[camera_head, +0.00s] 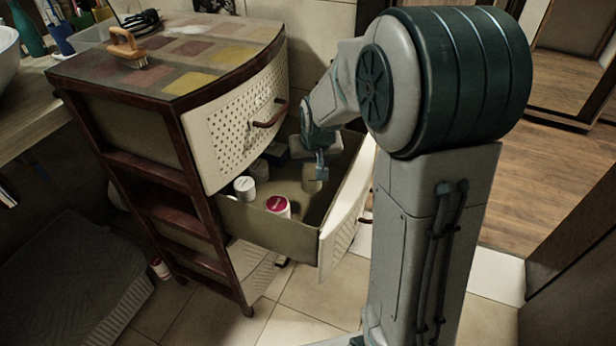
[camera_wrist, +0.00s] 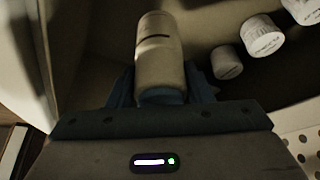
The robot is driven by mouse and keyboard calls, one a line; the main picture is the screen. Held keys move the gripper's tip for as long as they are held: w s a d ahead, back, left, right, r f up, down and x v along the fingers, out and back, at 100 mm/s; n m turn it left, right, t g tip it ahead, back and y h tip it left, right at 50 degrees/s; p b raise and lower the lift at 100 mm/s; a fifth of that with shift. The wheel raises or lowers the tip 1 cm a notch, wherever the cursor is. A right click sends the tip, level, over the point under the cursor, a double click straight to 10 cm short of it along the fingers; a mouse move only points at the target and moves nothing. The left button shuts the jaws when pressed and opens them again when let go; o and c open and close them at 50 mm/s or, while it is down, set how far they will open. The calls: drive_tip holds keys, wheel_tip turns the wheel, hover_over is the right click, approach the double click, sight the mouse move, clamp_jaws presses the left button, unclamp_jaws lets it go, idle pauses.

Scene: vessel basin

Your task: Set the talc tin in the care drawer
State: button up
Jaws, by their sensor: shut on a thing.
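The care drawer (camera_head: 265,232) stands pulled out from the cabinet, with its pale perforated front (camera_head: 345,222) at the right. My gripper (camera_head: 318,172) reaches down into the drawer's opening. In the wrist view my gripper (camera_wrist: 162,92) is shut on a pale beige cylinder, the talc tin (camera_wrist: 158,50), with one blue-grey finger on each side. In the head view the tin (camera_head: 312,186) shows dimly below the fingers, inside the drawer walls and looking upright. I cannot tell whether its base touches the drawer floor.
In the drawer, a white-lidded jar (camera_head: 244,188) and a red-and-white jar (camera_head: 278,206) stand left of the tin, with other containers farther back. White jars (camera_wrist: 262,36) also show in the wrist view. A wooden brush (camera_head: 127,48) lies on the cabinet top (camera_head: 190,60).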

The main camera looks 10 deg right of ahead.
sight(312, 175)
wheel_tip(312, 175, down, 4)
drive_tip(key=shift+f+b, duration=0.25)
drive_tip(key=shift+b, duration=0.2)
drive_tip(key=w, duration=0.2)
drive_tip(key=w+f+b, duration=0.1)
drive_tip(key=w, duration=0.1)
drive_tip(key=shift+w+d, duration=0.1)
drive_tip(key=shift+f, duration=0.1)
drive_tip(key=shift+f+b, duration=0.15)
drive_tip(key=shift+b, duration=0.2)
drive_tip(key=o, duration=1.1)
